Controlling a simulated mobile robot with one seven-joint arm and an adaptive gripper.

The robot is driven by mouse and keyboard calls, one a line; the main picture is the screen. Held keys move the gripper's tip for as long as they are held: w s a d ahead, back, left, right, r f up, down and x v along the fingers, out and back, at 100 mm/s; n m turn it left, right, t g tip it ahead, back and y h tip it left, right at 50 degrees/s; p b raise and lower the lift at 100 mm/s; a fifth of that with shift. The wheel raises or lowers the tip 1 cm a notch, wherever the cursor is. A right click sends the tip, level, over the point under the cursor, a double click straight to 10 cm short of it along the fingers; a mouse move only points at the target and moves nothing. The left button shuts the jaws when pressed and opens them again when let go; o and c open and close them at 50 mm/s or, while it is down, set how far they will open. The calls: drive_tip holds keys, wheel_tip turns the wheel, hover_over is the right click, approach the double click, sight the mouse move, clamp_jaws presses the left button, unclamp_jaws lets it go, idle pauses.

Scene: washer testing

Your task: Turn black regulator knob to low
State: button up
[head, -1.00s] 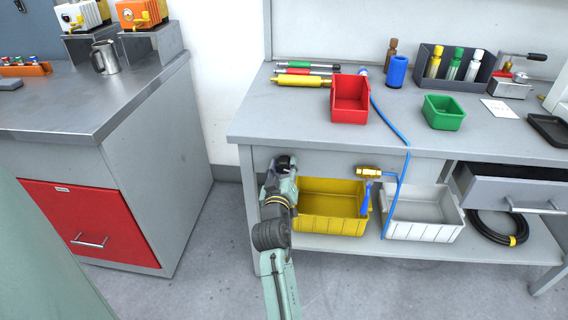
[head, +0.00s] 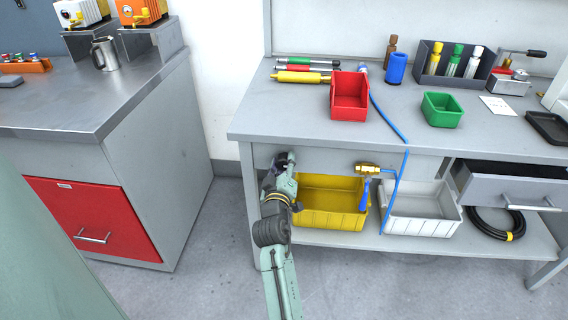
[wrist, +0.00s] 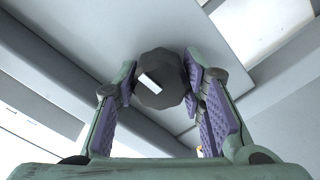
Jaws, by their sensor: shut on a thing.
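The black regulator knob (wrist: 158,78) shows in the wrist view as a dark faceted disc with a short white mark on its face, left of its middle. My gripper (wrist: 160,84) has its purple-padded fingers shut on the knob, one on each side. In the head view my gripper (head: 283,166) is at the bench's front, just under the top near the left leg. There the knob is mostly hidden by my gripper, and any low marking cannot be seen.
A yellow bin (head: 330,219) stands on the lower shelf right beside my arm. A white bin (head: 422,225) and a brass valve (head: 368,169) with a blue hose are further right. The bench top (head: 290,120) overhangs my gripper. Floor between the two benches is clear.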

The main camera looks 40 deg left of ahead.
drive_tip(key=o, duration=1.1)
drive_tip(key=shift+o, duration=0.2)
drive_tip(key=v, duration=1.2)
drive_tip(key=shift+a+r, duration=0.1)
